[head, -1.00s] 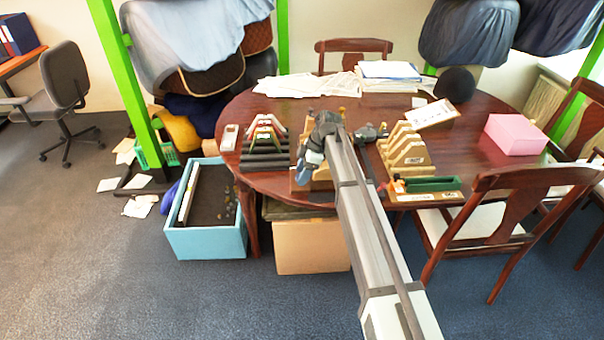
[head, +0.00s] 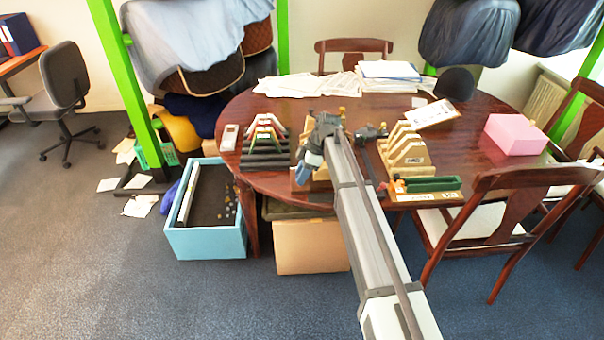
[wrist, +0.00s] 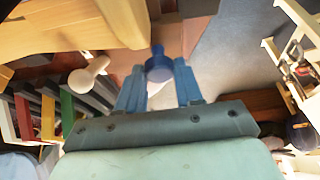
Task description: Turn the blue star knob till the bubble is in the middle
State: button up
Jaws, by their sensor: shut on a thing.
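The blue star knob (wrist: 159,66) shows in the wrist view, at the end of a blue stem beside a pale wooden block (wrist: 75,28). My gripper (wrist: 159,76) has its two blue fingers on either side of the knob and is shut on it. In the head view my gripper (head: 302,174) is at the front edge of the round table, in front of a wooden stand (head: 320,173) that my wrist partly covers. I cannot make out the knob in the head view. The level's bubble cannot be seen in either view.
Left of my gripper is a rack of coloured angled pieces (head: 265,132). Right of it stand wooden forms (head: 405,148) and a green tray (head: 433,184). A blue bin (head: 207,243) and a cardboard box (head: 310,246) are on the floor below. A chair (head: 490,210) stands at right.

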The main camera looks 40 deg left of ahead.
jog(key=shift+s+d+m+t+y, duration=0.1)
jog(key=shift+m+t+y, duration=0.2)
jog(key=shift+m, duration=0.7)
jog(key=shift+m+t, duration=0.4)
jog(key=shift+m, duration=1)
jog(key=shift+y, duration=0.3)
jog(key=o, duration=1)
jog(key=shift+r, duration=0.1)
jog(key=v, duration=1.3)
jog(key=shift+d+r, duration=0.1)
jog(key=shift+r, duration=0.2)
